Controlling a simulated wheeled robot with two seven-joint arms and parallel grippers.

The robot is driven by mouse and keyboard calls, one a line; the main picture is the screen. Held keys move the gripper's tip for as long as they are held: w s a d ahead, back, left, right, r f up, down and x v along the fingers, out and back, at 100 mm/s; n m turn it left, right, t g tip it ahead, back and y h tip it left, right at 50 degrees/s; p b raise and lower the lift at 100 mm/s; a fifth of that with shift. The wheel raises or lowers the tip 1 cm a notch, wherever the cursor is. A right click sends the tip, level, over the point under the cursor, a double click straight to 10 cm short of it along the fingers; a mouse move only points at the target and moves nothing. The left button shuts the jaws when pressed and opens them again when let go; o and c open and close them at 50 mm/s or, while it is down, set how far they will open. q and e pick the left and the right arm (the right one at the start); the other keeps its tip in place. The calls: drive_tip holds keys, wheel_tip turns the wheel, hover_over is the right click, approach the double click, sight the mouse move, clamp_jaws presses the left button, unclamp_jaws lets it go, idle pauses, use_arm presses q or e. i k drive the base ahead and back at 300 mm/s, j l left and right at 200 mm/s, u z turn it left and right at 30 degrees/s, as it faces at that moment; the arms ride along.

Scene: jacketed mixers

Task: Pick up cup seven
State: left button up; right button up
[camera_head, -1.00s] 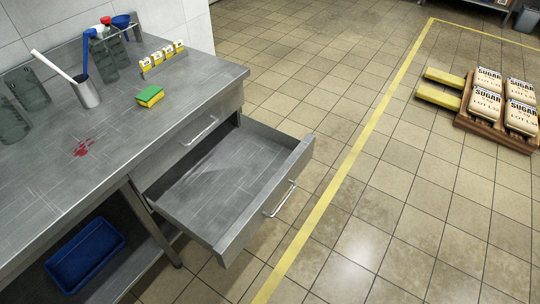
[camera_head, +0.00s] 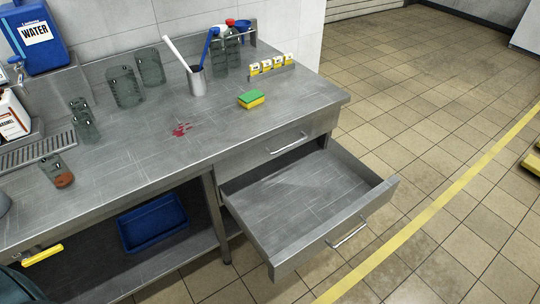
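Several grey translucent cups stand on the steel counter (camera_head: 225,115). Two larger ones are near the wall, a left one (camera_head: 124,90) and a right one (camera_head: 150,67). A smaller pair (camera_head: 84,124) stands near the drip grating. One cup (camera_head: 57,171) at the front left has reddish-brown contents. More grey vessels (camera_head: 220,57) stand at the back right beside the rail. I cannot read a number on any of them, so I cannot tell which is cup seven. Neither of my grippers shows.
An open, empty drawer (camera_head: 305,190) juts out at the right. A metal holder (camera_head: 197,83) with utensils, a green-yellow sponge (camera_head: 251,98), and a red stain (camera_head: 181,130) are on the counter. A blue water container (camera_head: 34,38) is at the left. A blue tray (camera_head: 152,222) sits below.

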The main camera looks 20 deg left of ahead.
sight(57, 171)
drive_tip(key=u, duration=2.05)
